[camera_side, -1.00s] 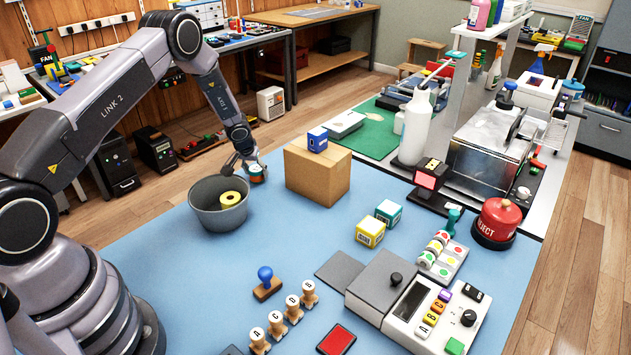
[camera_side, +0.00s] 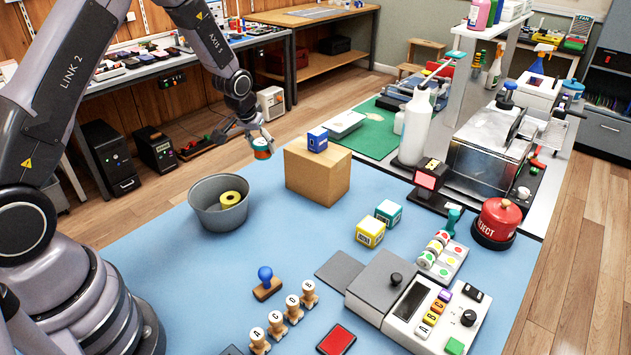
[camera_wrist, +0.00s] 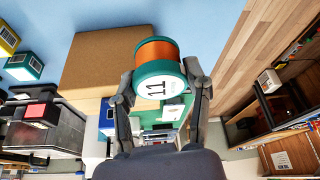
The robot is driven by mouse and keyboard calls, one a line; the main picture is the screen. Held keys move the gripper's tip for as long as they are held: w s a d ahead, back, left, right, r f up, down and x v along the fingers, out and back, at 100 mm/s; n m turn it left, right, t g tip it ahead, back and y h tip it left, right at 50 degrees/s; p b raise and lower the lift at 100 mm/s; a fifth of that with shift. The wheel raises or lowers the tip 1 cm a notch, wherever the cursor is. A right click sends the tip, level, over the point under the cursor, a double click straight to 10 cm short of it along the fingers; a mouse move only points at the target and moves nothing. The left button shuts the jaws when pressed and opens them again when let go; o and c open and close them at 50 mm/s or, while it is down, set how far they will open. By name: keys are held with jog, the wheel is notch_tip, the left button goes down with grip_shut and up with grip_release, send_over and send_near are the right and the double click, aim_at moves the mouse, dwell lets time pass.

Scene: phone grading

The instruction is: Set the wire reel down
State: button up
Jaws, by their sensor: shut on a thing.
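The wire reel (camera_wrist: 157,68) has teal flanges, orange-brown wire and a white label reading 11. My gripper (camera_wrist: 157,84) is shut on it, with a finger on each side of the flange. In the side view the reel (camera_side: 262,148) hangs from my gripper (camera_side: 259,140) in the air, near the far edge of the blue mat (camera_side: 180,270). It is left of the cardboard box and behind the grey bucket. The reel's far side is hidden in both views.
A grey bucket (camera_side: 219,210) with a yellow reel (camera_side: 230,199) inside stands close by. A cardboard box (camera_side: 318,172) carries a small blue box (camera_side: 317,139). Yellow (camera_side: 370,232) and teal (camera_side: 388,213) boxes stand further right. The mat between bucket and stamps is clear.

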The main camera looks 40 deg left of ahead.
jog(key=s+d+r+m, duration=0.2)
jog(key=s+d+r, duration=0.1)
jog(key=s+d, duration=0.35)
jog(key=m+h, duration=0.3)
jog(key=m, duration=0.5)
send_over(313, 255)
jog(key=s+a, duration=0.1)
notch_tip(313, 255, down, 8)
jog(key=shift+g, duration=0.3)
notch_tip(313, 255, down, 8)
jog(key=shift+s+d+f, duration=0.1)
jog(key=shift+s+f, duration=0.05)
jog(key=shift+f, duration=0.1)
jog(key=shift+f+h, duration=0.1)
jog(key=shift+h, duration=0.2)
jog(key=shift+f, duration=0.2)
jog(key=o, duration=1.1)
